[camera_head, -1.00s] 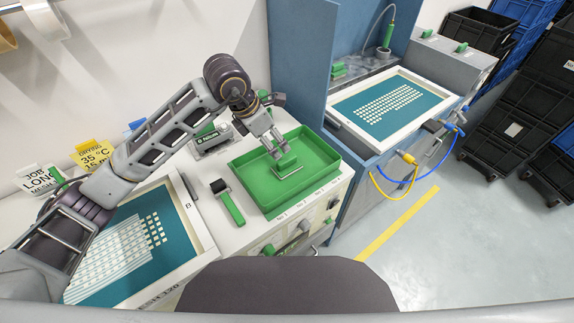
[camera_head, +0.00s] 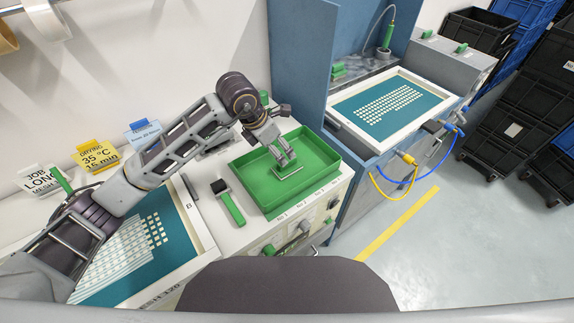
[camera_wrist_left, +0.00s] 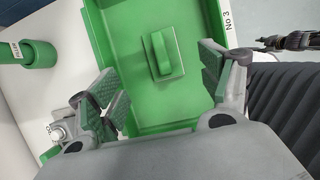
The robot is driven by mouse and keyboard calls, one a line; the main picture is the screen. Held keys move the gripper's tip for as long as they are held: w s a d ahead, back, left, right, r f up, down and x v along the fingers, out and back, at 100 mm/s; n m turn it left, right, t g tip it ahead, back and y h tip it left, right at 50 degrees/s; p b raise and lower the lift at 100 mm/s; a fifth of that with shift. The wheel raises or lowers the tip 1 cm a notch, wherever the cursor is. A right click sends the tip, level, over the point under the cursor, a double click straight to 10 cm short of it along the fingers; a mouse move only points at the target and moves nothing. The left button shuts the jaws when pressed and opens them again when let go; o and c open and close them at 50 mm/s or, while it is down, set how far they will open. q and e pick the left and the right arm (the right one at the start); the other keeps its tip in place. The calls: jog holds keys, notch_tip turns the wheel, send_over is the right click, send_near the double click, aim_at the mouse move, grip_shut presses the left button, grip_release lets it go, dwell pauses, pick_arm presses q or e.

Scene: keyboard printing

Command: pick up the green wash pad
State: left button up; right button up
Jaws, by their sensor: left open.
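The green wash pad (camera_wrist_left: 163,52) is a small block with a raised grip on top. In the left wrist view it lies on the floor of a green tray (camera_wrist_left: 118,30). My left gripper (camera_wrist_left: 165,90) is open, its two green-lined fingers spread to either side and short of the pad.
A green-handled tool with a black head (camera_head: 228,203) lies left of the tray. A framed screen (camera_head: 160,235) is under my left arm. A blue panel (camera_head: 298,60) rises behind the tray. Another framed screen (camera_head: 385,105) is at the right.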

pick_arm(q)
jog(key=x, duration=0.4)
jog(key=shift+f, duration=0.25)
pick_arm(e)
jog(key=shift+s+a+r, duration=0.15)
jog(key=shift+a+r, duration=0.1)
jog(key=shift+a, duration=0.05)
